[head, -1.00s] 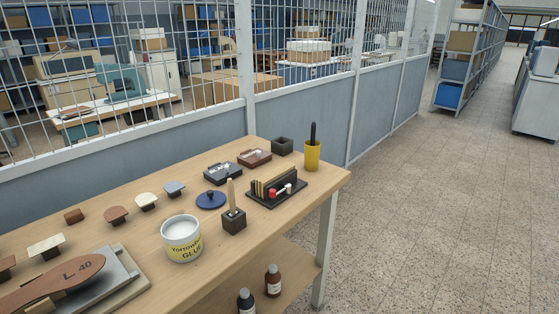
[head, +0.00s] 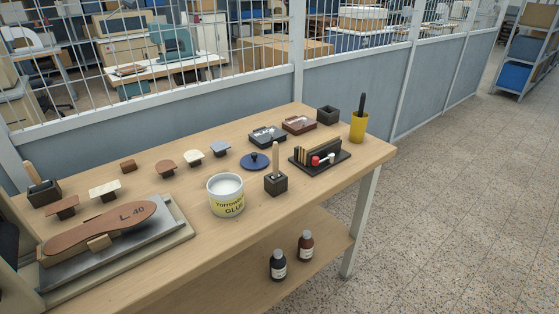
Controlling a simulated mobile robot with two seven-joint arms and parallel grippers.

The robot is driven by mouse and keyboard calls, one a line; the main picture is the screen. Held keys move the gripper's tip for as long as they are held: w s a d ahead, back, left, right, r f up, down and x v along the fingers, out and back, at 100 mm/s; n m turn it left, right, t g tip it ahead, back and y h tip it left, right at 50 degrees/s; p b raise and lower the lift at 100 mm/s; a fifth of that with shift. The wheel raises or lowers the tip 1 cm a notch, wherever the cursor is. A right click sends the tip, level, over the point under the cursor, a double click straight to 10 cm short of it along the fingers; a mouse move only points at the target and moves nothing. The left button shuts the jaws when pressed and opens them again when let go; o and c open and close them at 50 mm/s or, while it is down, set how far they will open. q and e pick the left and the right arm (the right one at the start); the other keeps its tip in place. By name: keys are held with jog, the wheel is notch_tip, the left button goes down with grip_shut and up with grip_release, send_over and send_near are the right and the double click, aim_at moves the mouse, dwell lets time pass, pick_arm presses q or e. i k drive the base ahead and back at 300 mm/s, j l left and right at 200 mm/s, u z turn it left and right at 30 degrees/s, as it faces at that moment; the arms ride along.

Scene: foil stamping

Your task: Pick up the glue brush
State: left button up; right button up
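A brush-like tool with an upright pale wooden handle (head: 276,158) stands in a small dark square holder (head: 276,184) on the wooden table. Its lower end is hidden inside the holder. A white tub labelled glue (head: 226,202) stands open just left of it, with pale content. A second pale wooden handle (head: 31,174) rises by a dark block (head: 44,192) at the far left; what it belongs to is unclear. Neither of my grippers shows in the head view.
A blue round lid (head: 255,161) lies behind the holder, and a dark rack (head: 322,159) stands right of it. A yellow cup (head: 358,128) stands at the right end. A leather sole (head: 105,225) lies front left. Two bottles (head: 278,266) stand on the lower shelf.

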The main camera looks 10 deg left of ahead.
aim_at(275, 147)
jog(key=u, duration=1.4)
jog(key=k+l, duration=0.1)
jog(key=l, duration=0.4)
jog(key=k+l+u, duration=0.1)
jog(key=l, duration=0.35)
jog(key=k+l, duration=0.1)
jog(key=l, duration=0.4)
